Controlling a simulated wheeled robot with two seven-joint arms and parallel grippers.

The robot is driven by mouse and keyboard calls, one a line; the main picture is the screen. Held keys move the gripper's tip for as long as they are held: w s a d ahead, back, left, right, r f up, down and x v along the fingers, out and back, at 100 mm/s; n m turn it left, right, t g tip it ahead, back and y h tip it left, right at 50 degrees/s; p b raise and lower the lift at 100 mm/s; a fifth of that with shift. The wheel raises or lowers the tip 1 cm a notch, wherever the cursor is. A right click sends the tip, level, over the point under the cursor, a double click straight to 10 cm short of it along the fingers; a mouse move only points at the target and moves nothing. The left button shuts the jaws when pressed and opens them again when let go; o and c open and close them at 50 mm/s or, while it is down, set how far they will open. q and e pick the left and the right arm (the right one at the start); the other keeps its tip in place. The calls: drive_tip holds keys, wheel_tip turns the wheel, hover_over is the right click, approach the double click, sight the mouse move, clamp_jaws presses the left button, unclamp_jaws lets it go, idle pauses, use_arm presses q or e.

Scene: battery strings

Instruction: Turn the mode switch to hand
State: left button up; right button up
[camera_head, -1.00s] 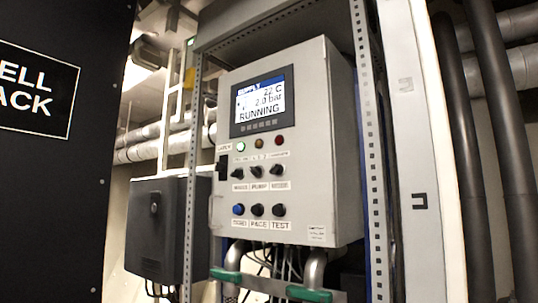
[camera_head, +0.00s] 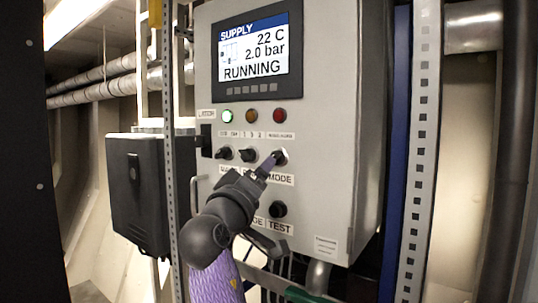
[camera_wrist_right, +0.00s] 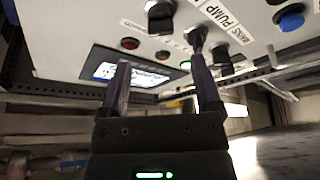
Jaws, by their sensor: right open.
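The mode switch (camera_head: 280,157) is a black rotary knob above the MODE label, rightmost in the upper knob row of the grey control box (camera_head: 340,130). My right gripper (camera_head: 268,166) is at the panel, its visible fingertip overlapping the knob's left side. In the right wrist view the gripper (camera_wrist_right: 162,75) is open and empty, and a black knob (camera_wrist_right: 160,15), apparently the mode switch, lies ahead between the finger lines. The right finger tip is close to the neighbouring pump knob; contact is unclear. Position markings are too small to read. My left gripper is out of view.
The pump knob (camera_head: 247,155) and another knob (camera_head: 223,153) sit left of the mode switch. The test knob (camera_head: 278,209) is below it. Lamps (camera_head: 280,116) and a screen (camera_head: 257,57) reading RUNNING are above. A slotted metal post (camera_head: 417,150) stands at the right.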

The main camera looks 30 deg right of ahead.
sight(272, 155)
drive_tip(key=shift+p+x, duration=1.6)
drive_tip(key=shift+x, duration=2.6)
drive_tip(key=shift+d+f, duration=0.1)
drive_tip(key=shift+c, duration=0.3)
clamp_jaws()
